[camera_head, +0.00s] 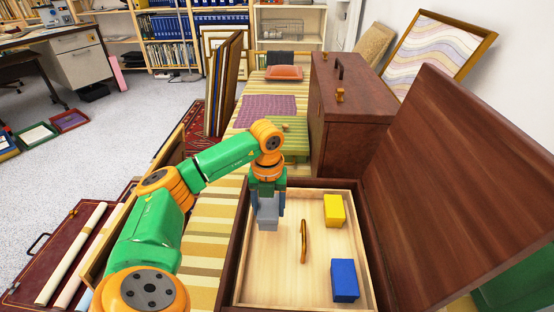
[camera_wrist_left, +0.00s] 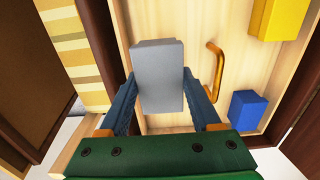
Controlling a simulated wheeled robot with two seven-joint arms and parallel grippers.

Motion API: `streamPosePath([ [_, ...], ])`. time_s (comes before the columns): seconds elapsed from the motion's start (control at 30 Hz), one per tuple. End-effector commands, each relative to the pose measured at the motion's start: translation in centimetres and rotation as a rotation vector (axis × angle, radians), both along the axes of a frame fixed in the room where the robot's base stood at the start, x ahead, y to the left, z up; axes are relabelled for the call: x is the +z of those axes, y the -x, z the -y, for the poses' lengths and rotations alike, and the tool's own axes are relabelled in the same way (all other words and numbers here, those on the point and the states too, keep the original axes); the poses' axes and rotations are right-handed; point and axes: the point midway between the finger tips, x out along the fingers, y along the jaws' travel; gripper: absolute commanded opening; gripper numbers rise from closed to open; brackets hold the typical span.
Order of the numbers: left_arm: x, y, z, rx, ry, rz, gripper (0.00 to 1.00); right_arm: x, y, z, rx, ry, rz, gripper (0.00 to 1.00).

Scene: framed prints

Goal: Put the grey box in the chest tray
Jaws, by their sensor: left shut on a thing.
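The grey box (camera_head: 267,215) is held between the fingers of my left gripper (camera_head: 268,203), which is shut on it. In the left wrist view the grey box (camera_wrist_left: 158,76) sits between the two blue fingers of my left gripper (camera_wrist_left: 165,95). It is over the left part of the chest tray (camera_head: 285,275), a pale wooden tray inside the open dark wooden chest (camera_head: 238,245). I cannot tell whether the box touches the tray floor. My right gripper is not in view.
A yellow box (camera_head: 334,210) and a blue box (camera_head: 344,280) stand in the right part of the tray. A curved handle (camera_head: 303,241) rises from its middle. The raised chest lid (camera_head: 460,190) blocks the right side. A closed brown case (camera_head: 345,120) stands behind.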

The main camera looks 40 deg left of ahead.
Motion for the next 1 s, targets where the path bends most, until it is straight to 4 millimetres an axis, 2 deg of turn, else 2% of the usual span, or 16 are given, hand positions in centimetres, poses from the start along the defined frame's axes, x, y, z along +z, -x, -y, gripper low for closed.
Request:
streamPosePath([
  [0.03, -1.4, -0.8, -0.1, 0.003, 0.004, 0.001, 0.02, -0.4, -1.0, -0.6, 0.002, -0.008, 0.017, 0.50],
  [0.2, -3.4, -2.5, -0.7, 0.001, 0.002, 0.002, 0.01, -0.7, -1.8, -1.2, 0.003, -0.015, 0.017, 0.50],
  [0.33, -6.0, -2.5, -0.8, -0.001, 0.000, -0.001, 0.01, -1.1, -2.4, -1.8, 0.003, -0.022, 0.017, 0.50],
  [0.73, -6.7, -2.5, -0.8, 0.001, 0.000, 0.001, 0.02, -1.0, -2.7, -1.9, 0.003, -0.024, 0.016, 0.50],
  [0.77, -6.6, -2.5, -0.8, 0.001, 0.000, 0.001, 0.70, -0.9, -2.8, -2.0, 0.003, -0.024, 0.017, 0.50],
  [0.8, -6.6, -2.5, -0.8, 0.001, 0.000, 0.001, 0.80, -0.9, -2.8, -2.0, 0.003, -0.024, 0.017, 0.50],
  [0.87, -6.6, -2.5, -0.8, 0.001, 0.000, 0.001, 0.94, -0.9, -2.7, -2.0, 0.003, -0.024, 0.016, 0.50],
  [1.0, -6.6, -2.5, -0.8, 0.001, 0.000, 0.001, 0.94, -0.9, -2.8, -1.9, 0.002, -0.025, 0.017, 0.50],
])
